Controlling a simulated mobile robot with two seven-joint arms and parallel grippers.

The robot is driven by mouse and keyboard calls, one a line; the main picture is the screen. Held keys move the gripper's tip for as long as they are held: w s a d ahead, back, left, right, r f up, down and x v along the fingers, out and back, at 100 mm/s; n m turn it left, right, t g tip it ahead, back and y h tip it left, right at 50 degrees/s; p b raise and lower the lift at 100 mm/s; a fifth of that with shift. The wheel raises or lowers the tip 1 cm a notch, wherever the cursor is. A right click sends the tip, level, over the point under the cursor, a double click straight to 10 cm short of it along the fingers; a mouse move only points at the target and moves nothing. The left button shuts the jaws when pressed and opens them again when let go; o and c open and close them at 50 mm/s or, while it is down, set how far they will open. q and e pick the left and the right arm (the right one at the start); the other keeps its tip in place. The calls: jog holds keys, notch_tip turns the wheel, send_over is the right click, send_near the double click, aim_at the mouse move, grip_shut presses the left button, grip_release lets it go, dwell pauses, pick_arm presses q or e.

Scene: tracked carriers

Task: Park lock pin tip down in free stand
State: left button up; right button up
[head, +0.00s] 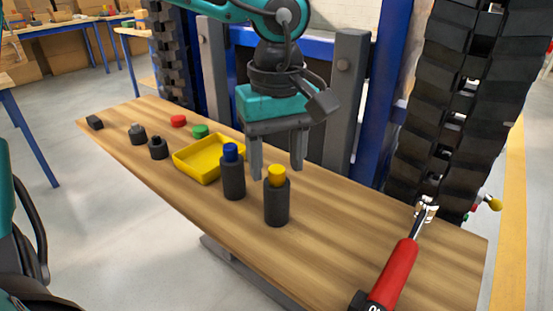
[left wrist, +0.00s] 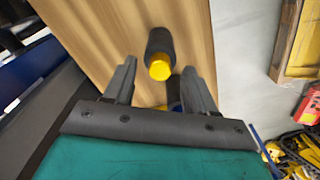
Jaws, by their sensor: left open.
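Two upright dark cylinders stand on the wooden bench, one with a yellow top (head: 277,176) and one with a blue top (head: 231,152). I cannot tell which parts are pin and which are stand. My left gripper (head: 277,172) is open and empty, with its fingers pointing down near the yellow-topped cylinder. In the left wrist view, the yellow top (left wrist: 160,68) shows between and just beyond the open fingers (left wrist: 158,77); a bit of blue is partly hidden behind a finger. Two short dark pieces (head: 137,134) (head: 158,148) stand further left. My right gripper is not in view.
A red-handled tool (head: 394,275) is at the right. Black tracks (head: 455,100) rise behind the wooden bench (head: 340,232).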

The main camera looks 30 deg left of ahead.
pick_arm(q)
notch_tip(320, 180, up, 12)
jog(key=p, duration=0.3)
jog(key=shift+s+d, duration=0.1)
dwell(0.3)
